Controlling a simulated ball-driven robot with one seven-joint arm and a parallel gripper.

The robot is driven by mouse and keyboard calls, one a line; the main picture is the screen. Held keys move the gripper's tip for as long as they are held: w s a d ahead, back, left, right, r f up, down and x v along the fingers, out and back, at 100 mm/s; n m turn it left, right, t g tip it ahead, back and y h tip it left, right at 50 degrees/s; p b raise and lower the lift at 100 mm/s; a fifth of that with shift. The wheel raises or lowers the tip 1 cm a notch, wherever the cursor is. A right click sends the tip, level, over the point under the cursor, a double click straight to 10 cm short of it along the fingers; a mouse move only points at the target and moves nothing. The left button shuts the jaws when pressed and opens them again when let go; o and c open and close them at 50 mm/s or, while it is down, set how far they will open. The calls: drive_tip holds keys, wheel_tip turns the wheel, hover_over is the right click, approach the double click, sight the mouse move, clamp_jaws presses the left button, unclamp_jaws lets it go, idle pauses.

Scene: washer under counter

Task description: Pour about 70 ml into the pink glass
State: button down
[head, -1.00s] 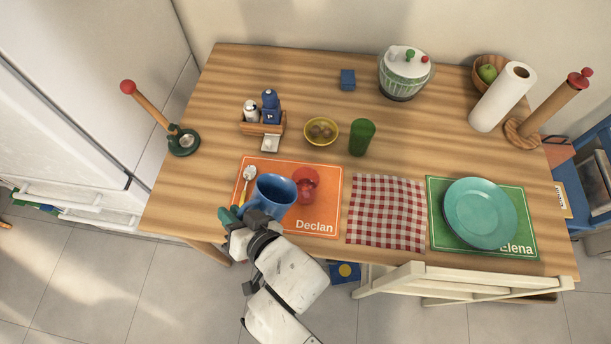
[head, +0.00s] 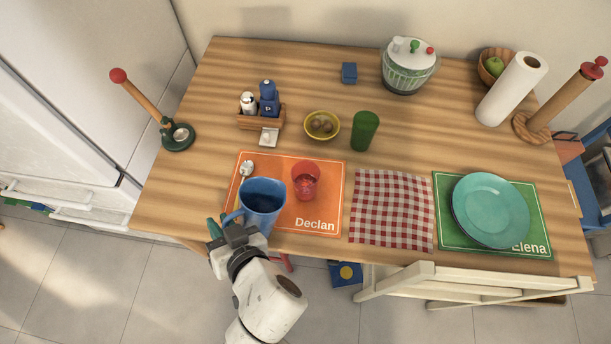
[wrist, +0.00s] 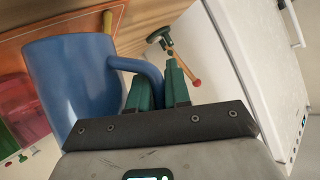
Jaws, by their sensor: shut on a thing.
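A blue jug (head: 263,203) with a dark inside is over the left front of the orange placemat (head: 322,211) marked Declan. My gripper (head: 225,229) is shut on the jug's handle, which also shows between the green fingertips in the wrist view (wrist: 160,88). The jug (wrist: 72,85) looks close to upright in the head view. The pink glass (head: 306,182) stands on the placemat, just right of the jug and apart from it in the head view. Its inside looks reddish; I cannot tell a liquid level. In the wrist view the pink glass (wrist: 22,105) is partly hidden behind the jug.
A spoon (head: 246,171) lies left on the placemat. Behind stand a yellow bowl (head: 322,125), a green cup (head: 364,131) and a condiment caddy (head: 262,117). A checked cloth (head: 392,210) and a teal plate (head: 490,210) lie to the right. A chair (head: 450,283) is at the front edge.

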drive_tip(key=shift+s+a+f+n+t+h+b, duration=0.25)
drive_tip(key=shift+f+n+t+b, duration=0.15)
drive_tip(key=shift+f+b, duration=0.5)
drive_tip(key=shift+s+a+f+n+t+h+b, duration=0.25)
drive_tip(key=shift+f+n+b, duration=0.2)
drive_tip(key=shift+b, duration=0.9)
drive_tip(key=shift+s+a+f+n+t+h+b, duration=0.25)
drive_tip(key=shift+f+n+t+b, duration=0.15)
drive_tip(key=shift+f+b, duration=0.5)
